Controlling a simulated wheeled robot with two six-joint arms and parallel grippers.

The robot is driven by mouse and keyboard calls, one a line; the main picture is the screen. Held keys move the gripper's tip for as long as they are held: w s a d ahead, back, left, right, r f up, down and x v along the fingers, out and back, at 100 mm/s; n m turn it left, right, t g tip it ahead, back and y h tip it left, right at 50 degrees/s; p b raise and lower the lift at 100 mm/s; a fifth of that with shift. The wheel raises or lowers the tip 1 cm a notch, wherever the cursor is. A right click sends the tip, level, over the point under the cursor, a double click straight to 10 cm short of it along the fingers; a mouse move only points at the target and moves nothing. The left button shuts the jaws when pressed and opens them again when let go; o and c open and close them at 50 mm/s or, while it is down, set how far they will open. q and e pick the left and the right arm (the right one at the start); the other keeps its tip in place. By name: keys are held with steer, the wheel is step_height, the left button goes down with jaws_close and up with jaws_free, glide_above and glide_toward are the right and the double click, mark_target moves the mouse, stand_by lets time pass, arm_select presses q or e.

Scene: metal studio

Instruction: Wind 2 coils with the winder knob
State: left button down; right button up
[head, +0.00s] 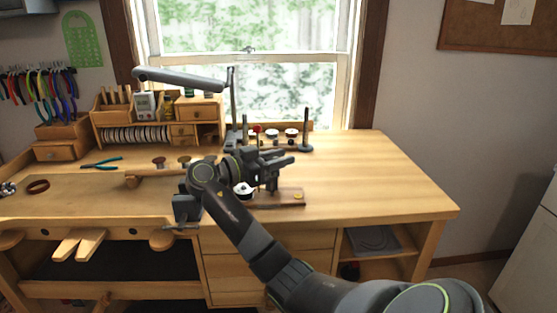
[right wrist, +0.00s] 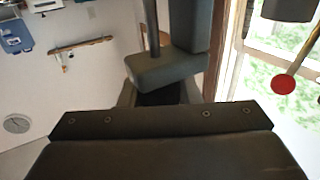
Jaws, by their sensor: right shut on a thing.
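The winder stands on a wooden base board (head: 288,203) on the bench, with a brass-coloured spot near its right end. Its upper part and its knob are hidden behind my right gripper. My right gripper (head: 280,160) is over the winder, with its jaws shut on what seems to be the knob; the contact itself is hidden. In the right wrist view, dark gripper parts (right wrist: 162,68) fill the middle and the bottom. A white round piece with a dark centre (head: 245,189) shows beside my arm. No finished coils can be made out. My left gripper is not in view.
Behind the winder is a rack (head: 307,132) with a dark post and several small round pieces. A lamp (head: 180,79) arches over the back left. Blue-handled pliers (head: 103,163) lie left on the wooden bench (head: 375,180). The bench's right part is clear.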

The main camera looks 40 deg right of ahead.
steer(key=shift+r, duration=0.15)
steer(key=o, duration=1)
step_height(320, 180, up, 10)
steer(key=shift+f+b, duration=0.1)
steer(key=shift+b, duration=0.6)
